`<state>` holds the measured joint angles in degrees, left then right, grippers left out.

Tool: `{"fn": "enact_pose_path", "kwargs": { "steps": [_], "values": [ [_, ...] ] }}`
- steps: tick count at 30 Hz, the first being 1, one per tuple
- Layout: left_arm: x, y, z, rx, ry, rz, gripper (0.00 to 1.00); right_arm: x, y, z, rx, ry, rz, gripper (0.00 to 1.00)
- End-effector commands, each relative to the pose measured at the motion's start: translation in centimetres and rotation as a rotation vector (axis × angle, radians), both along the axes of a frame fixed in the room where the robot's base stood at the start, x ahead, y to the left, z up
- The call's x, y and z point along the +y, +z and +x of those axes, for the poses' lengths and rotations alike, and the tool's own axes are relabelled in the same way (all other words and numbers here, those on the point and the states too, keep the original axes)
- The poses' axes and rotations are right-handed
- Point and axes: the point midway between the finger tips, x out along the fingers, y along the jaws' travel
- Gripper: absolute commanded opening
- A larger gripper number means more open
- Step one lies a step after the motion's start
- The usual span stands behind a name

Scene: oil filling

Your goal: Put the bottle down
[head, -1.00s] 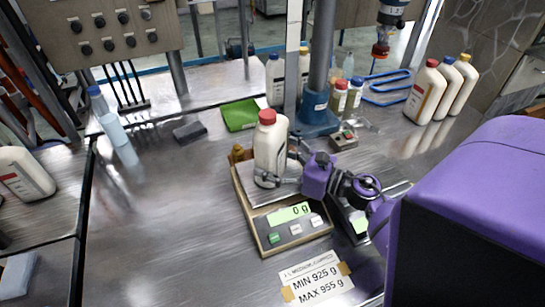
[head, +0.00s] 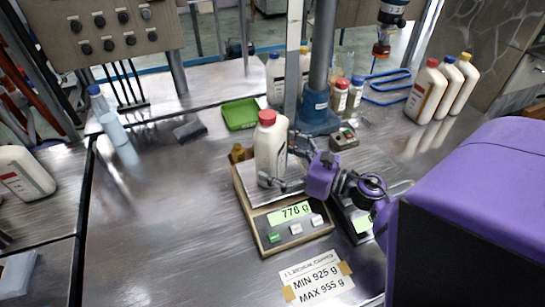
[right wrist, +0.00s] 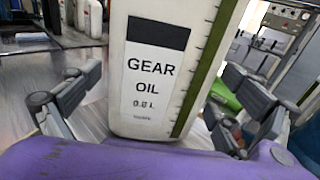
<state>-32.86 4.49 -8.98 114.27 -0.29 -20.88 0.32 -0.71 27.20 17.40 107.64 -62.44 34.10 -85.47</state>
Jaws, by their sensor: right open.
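A white bottle (head: 270,150) with a red cap stands upright on the scale (head: 283,215), whose display reads 778 g. In the right wrist view the bottle (right wrist: 160,75) fills the middle, with a "GEAR OIL" label and a green strip. My right gripper (head: 285,168) is at the bottle's lower right side. In the right wrist view its fingers (right wrist: 160,105) are spread, one on each side of the bottle, with visible gaps. My left gripper is not in view.
A label (head: 317,283) reading MIN 925 g, MAX 955 g lies before the scale. A green tray (head: 240,114) and a grey post (head: 318,80) stand behind. Several white bottles (head: 427,92) stand at the right back.

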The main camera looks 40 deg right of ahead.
Motion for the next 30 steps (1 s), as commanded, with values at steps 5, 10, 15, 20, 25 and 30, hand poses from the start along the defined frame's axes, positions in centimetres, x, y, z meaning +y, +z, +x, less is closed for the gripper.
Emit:
{"fn": "enact_pose_path", "kwargs": {
  "steps": [5, 10, 15, 20, 25, 30],
  "values": [
    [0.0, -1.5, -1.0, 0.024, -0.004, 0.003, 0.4, -1.7, -0.9, -3.5, 0.013, -0.002, 0.0, 0.98],
    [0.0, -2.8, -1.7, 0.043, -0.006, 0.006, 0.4, -3.4, -0.8, -6.7, 0.011, -0.003, 0.0, 0.98],
    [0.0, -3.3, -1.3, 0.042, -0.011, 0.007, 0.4, -4.5, -0.6, -8.9, 0.008, -0.001, -0.001, 0.98],
    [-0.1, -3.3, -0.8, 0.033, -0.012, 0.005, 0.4, -5.0, -0.4, -9.8, 0.004, 0.0, 0.0, 0.98],
    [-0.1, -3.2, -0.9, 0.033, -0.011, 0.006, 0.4, -5.1, -0.2, -9.9, 0.003, 0.0, 0.0, 0.98],
    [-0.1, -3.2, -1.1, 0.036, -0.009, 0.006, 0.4, -5.0, -0.3, -9.9, 0.003, 0.0, 0.0, 0.98]
  ]
}}
